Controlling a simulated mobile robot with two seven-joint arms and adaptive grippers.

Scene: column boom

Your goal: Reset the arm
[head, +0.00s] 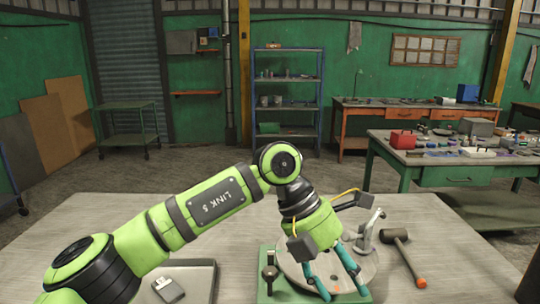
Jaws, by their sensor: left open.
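My left gripper (344,292) hangs at the end of my green arm. Its two teal fingers point down and stand apart, with nothing seen between them. They are over a round grey disc (374,268) on a green base plate (264,257) at the table's front. A grey metal fitting with a bent lever (368,236) stands at the disc's right rear. A dark upright piece with a round knob (270,271) stands at its left. The gripper hides the middle of the disc, and I cannot tell whether the fingertips touch it. My right gripper is not in view.
A dark mallet-like tool with an orange end (402,255) lies right of the disc. A grey tray (204,270) holding a small grey metal piece (168,289) is at the left. The rear of the table (120,208) is clear. Workbenches and shelves stand farther back.

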